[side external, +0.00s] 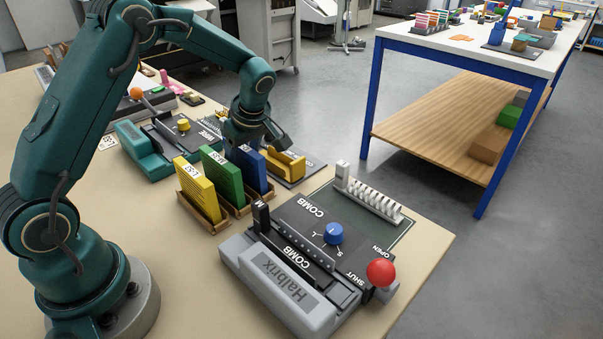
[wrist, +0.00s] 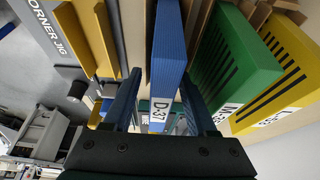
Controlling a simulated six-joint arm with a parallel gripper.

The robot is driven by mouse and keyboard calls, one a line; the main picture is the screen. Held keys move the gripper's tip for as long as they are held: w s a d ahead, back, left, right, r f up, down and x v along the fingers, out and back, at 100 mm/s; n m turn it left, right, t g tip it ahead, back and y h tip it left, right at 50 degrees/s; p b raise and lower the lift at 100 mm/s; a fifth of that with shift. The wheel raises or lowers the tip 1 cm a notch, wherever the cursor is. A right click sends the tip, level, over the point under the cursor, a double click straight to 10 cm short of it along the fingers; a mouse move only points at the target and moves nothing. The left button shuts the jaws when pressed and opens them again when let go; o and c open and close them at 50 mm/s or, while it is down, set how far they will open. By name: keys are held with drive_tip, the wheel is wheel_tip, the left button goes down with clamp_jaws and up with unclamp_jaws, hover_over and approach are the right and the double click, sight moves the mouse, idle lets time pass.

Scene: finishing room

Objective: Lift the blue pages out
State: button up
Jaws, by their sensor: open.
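The blue pages (side external: 254,173) stand upright as a block in a wooden holder, at the right end of a row of three. In the wrist view the blue pages (wrist: 168,45) carry a label reading D-37. My gripper (side external: 257,143) is over the top of the blue block. In the wrist view my gripper (wrist: 160,88) is open, with one finger on each side of the blue block. Small gaps seem to show beside it; contact cannot be told. The lower part of the blue block is hidden by its holder.
Green pages (side external: 222,178) and yellow pages (side external: 197,190) stand close beside the blue ones. A yellow corner jig (side external: 285,165) is just beyond. The comb binding machine (side external: 290,285), with its red-knobbed lever (side external: 381,272), stands in front. A teal device (side external: 145,150) is behind the row.

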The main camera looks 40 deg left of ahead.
clamp_jaws()
idle(0.3)
